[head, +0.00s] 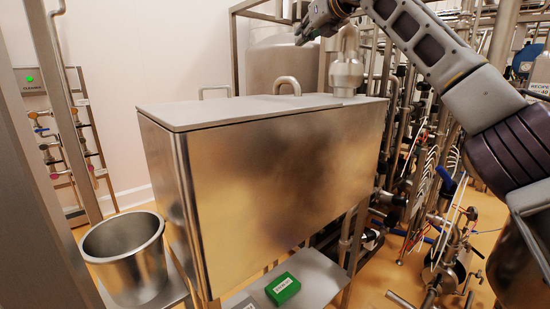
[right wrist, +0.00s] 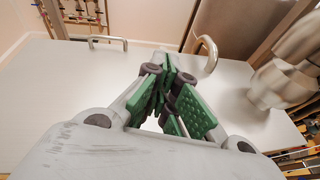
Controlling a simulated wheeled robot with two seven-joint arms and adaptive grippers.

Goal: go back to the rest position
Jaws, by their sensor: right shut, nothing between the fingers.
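My right arm reaches in from the right in the head view. The flat grey lid (head: 225,111) lies on the hopper. It has a curved handle (head: 287,84) near its middle, also in the right wrist view (right wrist: 209,48), clear of the fingers. My left gripper is not in view.
A steel bucket (head: 128,262) stands at the lower left. A green box (head: 282,289) lies on a low shelf in front of the hopper. A metal pipe fitting (head: 346,72) rises at the lid's right end. Dense pipework fills the right side.

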